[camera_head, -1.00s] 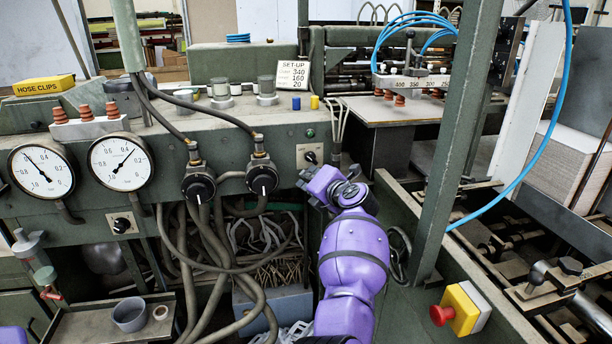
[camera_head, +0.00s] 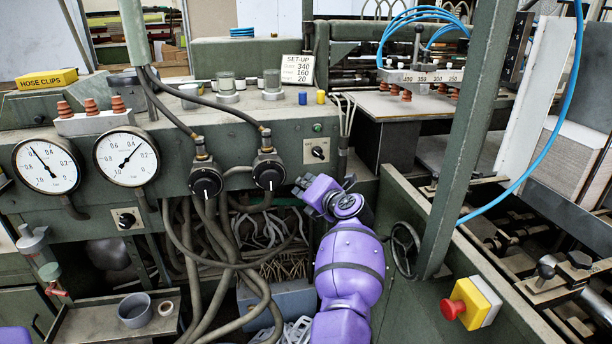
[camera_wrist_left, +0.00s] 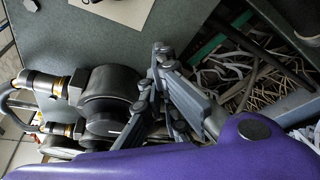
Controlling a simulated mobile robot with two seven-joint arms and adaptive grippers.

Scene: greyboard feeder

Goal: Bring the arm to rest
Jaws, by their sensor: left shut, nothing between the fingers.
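My left gripper (camera_head: 299,186) is shut and empty. It hangs in front of the green machine panel, below the small selector switch (camera_head: 316,150) and right of the right black regulator knob (camera_head: 269,173), apart from the switch. In the left wrist view my left gripper (camera_wrist_left: 162,58) shows its grey finger links near the black regulator knob (camera_wrist_left: 108,92); whether they touch cannot be told. My purple left arm reaches up from the bottom centre of the head view. My right gripper is not in view.
Two pressure gauges (camera_head: 127,157) sit on the panel at left. Grey hoses (camera_head: 192,265) hang below the regulators. A green post (camera_head: 463,150) and a red emergency button (camera_head: 452,309) stand right of my arm. A grey bin (camera_head: 296,300) lies under the panel.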

